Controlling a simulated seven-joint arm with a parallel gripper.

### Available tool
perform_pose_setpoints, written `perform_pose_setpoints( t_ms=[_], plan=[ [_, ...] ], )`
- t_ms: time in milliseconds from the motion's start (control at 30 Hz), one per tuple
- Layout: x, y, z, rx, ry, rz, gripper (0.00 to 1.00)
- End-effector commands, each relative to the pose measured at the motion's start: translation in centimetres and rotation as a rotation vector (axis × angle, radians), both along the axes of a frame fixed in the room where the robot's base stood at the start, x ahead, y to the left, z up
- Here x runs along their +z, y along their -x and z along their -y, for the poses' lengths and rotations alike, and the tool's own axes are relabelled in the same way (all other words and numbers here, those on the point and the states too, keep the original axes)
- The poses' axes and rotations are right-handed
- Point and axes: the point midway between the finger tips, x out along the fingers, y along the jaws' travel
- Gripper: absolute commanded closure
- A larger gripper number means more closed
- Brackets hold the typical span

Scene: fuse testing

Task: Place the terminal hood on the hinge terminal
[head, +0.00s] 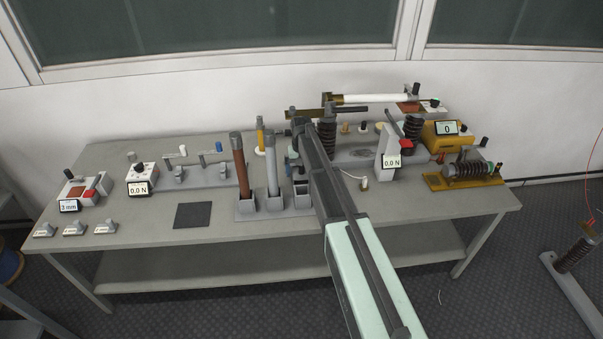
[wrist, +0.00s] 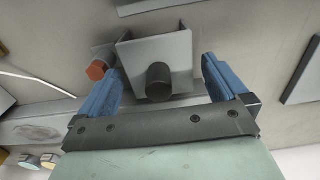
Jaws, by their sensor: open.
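In the wrist view, a grey, box-like piece with a round black knob, which looks like the terminal hood (wrist: 180,46), lies between the two blue fingers of my gripper (wrist: 160,72). My gripper is open, with a finger on each side of the piece. Whether either finger touches it is not clear. In the head view my arm hides most of this spot. The hinge terminal is hard to single out. A brass part on a dark ribbed insulator (head: 327,138) stands behind my arm and may carry it.
A brown tube (head: 241,165) and a grey tube (head: 272,165) stand upright in holders left of my arm. A white tube (head: 372,98) lies high at the back.

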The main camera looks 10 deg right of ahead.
Motion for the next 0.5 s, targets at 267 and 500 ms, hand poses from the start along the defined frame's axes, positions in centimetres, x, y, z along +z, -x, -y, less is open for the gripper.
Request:
perform_pose_setpoints(
  t_ms=[267,500],
  plan=[
    [5.3,0.0,0.0,0.000,0.000,0.002,0.00],
    [9.0,0.0,0.0,0.000,0.000,0.002,0.00]
  ],
)
